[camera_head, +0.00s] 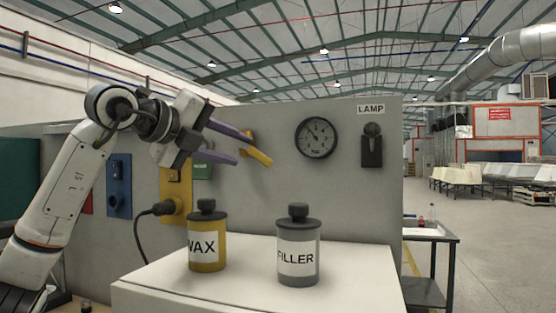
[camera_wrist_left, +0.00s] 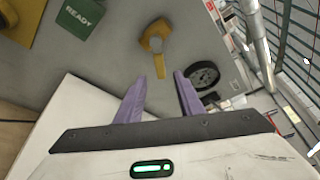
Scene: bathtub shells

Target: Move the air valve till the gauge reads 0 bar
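The air valve is a yellow lever (camera_head: 260,156) on the grey panel, slanting down to the right from its hub. The round gauge (camera_head: 316,138) is right of it; its needle points to the upper left, and its numbers are too small to read. My left gripper (camera_head: 239,147) is open, with purple fingers close to the valve. In the left wrist view the yellow lever (camera_wrist_left: 159,66) points toward the gap between the fingertips (camera_wrist_left: 160,75). I cannot tell whether they touch it. The gauge (camera_wrist_left: 203,75) shows beside the right finger. My right gripper is out of view.
A yellow WAX bottle (camera_head: 207,247) and a grey FILLER bottle (camera_head: 298,262) stand on the white surface (camera_head: 250,290) below. A LAMP switch (camera_head: 372,148) is right of the gauge. A black cable plugs into a yellow box (camera_head: 176,190). A green READY sign (camera_wrist_left: 84,20) is left of the valve.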

